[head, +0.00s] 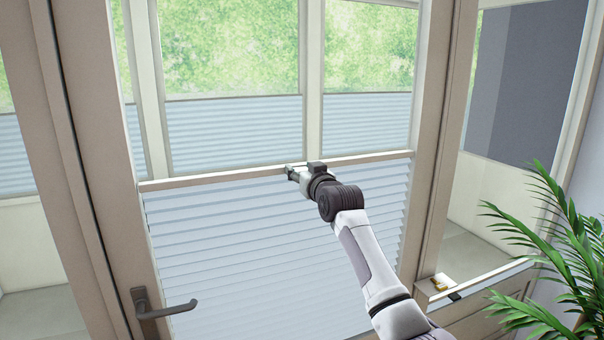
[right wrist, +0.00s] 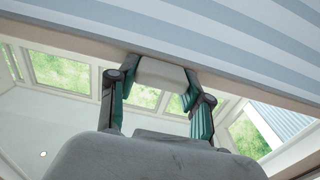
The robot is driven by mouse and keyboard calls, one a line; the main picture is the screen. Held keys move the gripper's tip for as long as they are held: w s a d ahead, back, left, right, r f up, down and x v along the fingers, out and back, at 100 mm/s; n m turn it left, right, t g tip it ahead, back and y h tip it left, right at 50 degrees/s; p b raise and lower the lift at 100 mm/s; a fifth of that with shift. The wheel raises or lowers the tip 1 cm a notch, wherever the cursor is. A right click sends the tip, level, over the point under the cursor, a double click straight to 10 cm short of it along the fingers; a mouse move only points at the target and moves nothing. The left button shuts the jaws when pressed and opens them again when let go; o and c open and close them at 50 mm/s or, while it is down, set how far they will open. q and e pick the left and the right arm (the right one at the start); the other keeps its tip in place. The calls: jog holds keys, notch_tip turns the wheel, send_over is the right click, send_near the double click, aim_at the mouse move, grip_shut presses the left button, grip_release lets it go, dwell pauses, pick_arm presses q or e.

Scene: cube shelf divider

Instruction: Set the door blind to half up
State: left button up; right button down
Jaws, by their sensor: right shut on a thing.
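The door blind (head: 270,235) is a pale blue pleated blind in the door's glass. It hangs below a beige rail (head: 220,178) that crosses the pane around mid-height, and the glass above the rail is uncovered. My right gripper (head: 291,172) is at the middle of this rail. In the right wrist view its fingers (right wrist: 160,85) are shut on a pale handle (right wrist: 162,74) on the rail, with the striped blind (right wrist: 240,40) beside it. My left gripper is not in view.
A dark door handle (head: 160,308) sticks out at the lower left of the door frame (head: 100,150). Other half-covered windows show behind the glass.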

jog(key=shift+r, duration=0.15)
jog(key=c, duration=0.7)
grip_release()
jog(key=shift+o, duration=1.1)
jog(key=shift+w+a, duration=0.1)
jog(key=shift+w, duration=0.05)
jog(key=shift+f, duration=0.25)
jog(key=v, duration=1.2)
